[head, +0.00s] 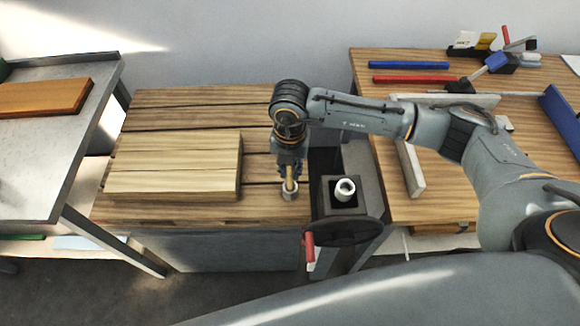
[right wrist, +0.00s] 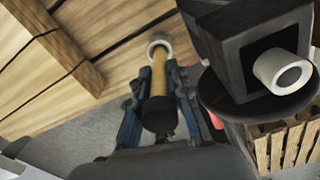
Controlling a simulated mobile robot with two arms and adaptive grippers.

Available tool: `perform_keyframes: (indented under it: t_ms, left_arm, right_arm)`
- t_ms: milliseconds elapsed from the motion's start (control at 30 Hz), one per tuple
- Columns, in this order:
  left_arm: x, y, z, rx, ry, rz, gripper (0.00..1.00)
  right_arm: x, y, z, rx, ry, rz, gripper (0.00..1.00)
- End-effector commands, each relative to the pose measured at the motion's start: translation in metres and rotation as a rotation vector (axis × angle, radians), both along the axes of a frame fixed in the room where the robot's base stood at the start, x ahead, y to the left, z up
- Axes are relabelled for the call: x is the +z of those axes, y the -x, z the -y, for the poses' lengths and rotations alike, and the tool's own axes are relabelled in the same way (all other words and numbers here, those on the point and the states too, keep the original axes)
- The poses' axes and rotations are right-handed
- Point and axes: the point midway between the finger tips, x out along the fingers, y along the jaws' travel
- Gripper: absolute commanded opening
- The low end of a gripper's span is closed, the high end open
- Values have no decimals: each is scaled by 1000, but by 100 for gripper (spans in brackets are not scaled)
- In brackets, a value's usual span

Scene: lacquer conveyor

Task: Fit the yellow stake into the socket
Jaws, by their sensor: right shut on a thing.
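My right gripper (head: 290,170) is shut on the yellow stake (head: 290,186) and holds it roughly upright over the wooden bench top. In the right wrist view the stake (right wrist: 160,92) lies between the blue-grey fingers of the gripper (right wrist: 158,80), with its dark end toward the camera. A short grey ring-shaped socket (head: 289,194) stands on the bench at the stake's lower end. In the right wrist view the socket's rim (right wrist: 160,44) shows around the stake's far end. I cannot tell how deep the stake sits. My left gripper is not in view.
A thick wooden board (head: 172,165) lies left of the socket. A dark vise (head: 344,207) with a pale hollow cylinder (head: 345,189) and a red handle (head: 310,247) is close on the right. A tool table (head: 440,68) stands behind right, a metal table (head: 40,150) left.

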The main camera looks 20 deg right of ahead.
Motion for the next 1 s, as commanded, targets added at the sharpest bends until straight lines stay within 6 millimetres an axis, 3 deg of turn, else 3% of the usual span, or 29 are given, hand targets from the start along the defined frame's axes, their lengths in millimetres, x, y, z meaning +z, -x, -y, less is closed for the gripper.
perform_keyframes:
  t_ms: [367, 400, 500, 533, 867, 1000]
  left_arm:
    - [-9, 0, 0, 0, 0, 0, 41]
    - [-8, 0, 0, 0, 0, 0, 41]
    - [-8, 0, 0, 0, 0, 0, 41]
    - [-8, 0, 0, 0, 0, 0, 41]
    - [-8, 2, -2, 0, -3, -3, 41]
    - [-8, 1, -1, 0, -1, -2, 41]
  right_arm:
    - [-10, 0, 0, 0, -1, 0, 0]
    - [-10, 0, 0, 0, -1, 0, 22]
    - [-9, 0, 0, 0, -1, 0, 42]
    - [-9, 0, 0, 0, -1, 0, 44]
    - [-7, 0, 0, 0, 0, 1, 44]
    - [9, -2, 0, 0, -1, 4, 44]
